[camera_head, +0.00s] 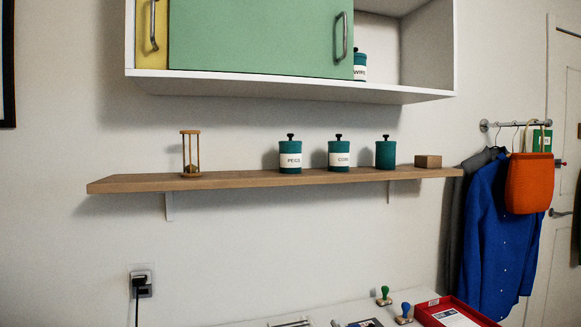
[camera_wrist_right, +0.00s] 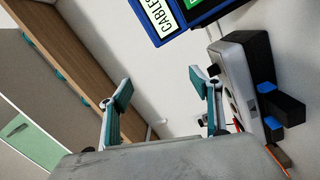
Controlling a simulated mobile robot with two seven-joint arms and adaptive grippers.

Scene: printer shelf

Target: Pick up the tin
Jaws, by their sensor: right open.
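Several teal tins with dark knobs show in the head view. On the wooden shelf (camera_head: 250,181) stand a tin labelled PEGS (camera_head: 290,158), a tin with a partly legible label starting "CO" (camera_head: 339,157) and a tin with no visible label (camera_head: 385,154). Another tin, labelled WIRE (camera_head: 360,66), stands in the wall cabinet, partly hidden by the green door. My right gripper (camera_wrist_right: 160,90) is open and empty in the right wrist view, apart from the shelf, which crosses the upper left there. My left gripper is not in view.
An hourglass (camera_head: 191,154) and a small wooden block (camera_head: 428,161) stand on the shelf, with bare shelf between hourglass and tins. The wall cabinet (camera_head: 290,88) hangs above. Below are stamps and a red tray (camera_head: 432,318). A CABLES box (camera_wrist_right: 177,33) is near my right gripper.

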